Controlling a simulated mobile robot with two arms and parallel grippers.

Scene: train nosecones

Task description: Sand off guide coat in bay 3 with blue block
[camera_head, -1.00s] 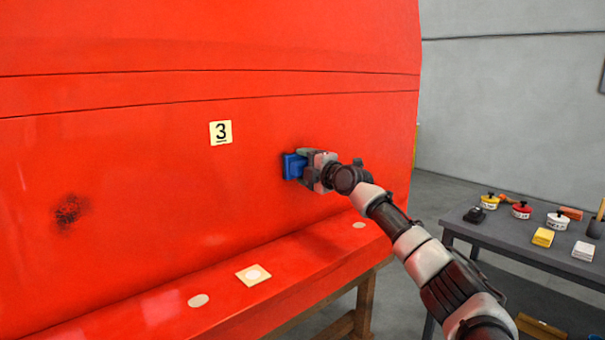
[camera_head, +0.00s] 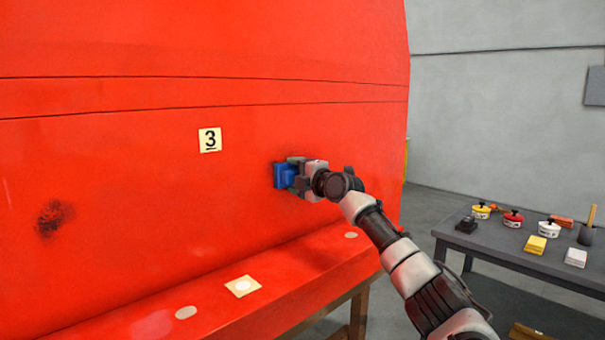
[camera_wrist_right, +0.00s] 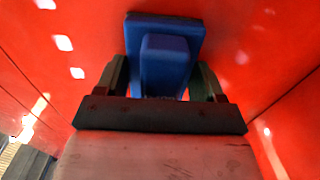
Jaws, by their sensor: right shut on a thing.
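The red nosecone panel (camera_head: 150,180) fills the left of the head view, with a yellowish label "3" (camera_head: 210,140) on it. A dark speckled patch of guide coat (camera_head: 53,217) shows at the far left, below and left of the label. My right gripper (camera_head: 289,176) is shut on the blue block (camera_head: 279,175), right of and below the label. The block's flat face is at the panel; I cannot tell whether it touches. In the right wrist view the blue block (camera_wrist_right: 165,60) sits between the fingers, against red. My left gripper is not in view.
A red ledge (camera_head: 300,262) runs below the panel, with a square pale plate (camera_head: 243,286) and round pale spots.

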